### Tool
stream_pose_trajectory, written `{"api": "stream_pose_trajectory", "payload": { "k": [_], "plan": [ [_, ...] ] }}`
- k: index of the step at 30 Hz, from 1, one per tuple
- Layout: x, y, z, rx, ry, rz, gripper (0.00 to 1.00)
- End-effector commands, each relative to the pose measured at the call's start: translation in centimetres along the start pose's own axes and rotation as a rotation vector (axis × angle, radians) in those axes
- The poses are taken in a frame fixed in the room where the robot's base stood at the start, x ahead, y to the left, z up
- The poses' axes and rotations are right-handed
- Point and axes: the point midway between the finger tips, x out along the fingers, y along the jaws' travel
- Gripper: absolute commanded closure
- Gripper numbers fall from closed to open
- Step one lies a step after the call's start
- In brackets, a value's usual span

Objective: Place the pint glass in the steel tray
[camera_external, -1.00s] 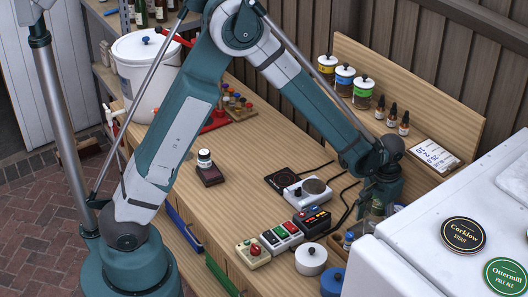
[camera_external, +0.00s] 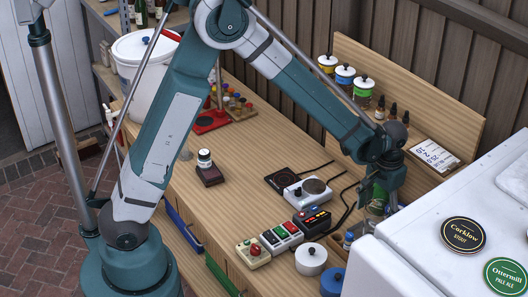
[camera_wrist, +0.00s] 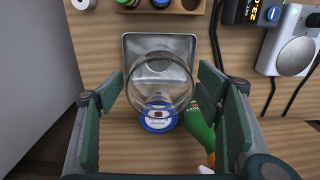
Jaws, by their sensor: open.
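The clear pint glass (camera_wrist: 160,98) shows in the wrist view as a round, see-through rim between my fingers. My gripper (camera_wrist: 161,84) is open, with a gap on either side of the glass. The square steel tray (camera_wrist: 185,42) lies beyond and partly behind the glass, which overlaps it in the picture. I cannot tell whether the glass base rests inside the tray.
A blue round label or lid (camera_wrist: 158,122) shows at the near side of the glass. A green bottle (camera_wrist: 199,103) lies close to my right finger. The white box (camera_external: 455,225) stands in front of my gripper.

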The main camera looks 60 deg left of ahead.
Motion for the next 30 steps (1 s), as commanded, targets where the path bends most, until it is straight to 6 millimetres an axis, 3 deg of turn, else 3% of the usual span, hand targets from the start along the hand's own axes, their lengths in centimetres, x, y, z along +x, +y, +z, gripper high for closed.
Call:
{"api": "stream_pose_trajectory", "payload": {
  "k": [15, 30],
  "plan": [
    [-6.8, 0.0, 0.0, 0.000, 0.000, 0.000, 0.35],
    [-7.7, 0.0, 0.0, 0.000, 0.000, 0.000, 0.35]
  ]
}}
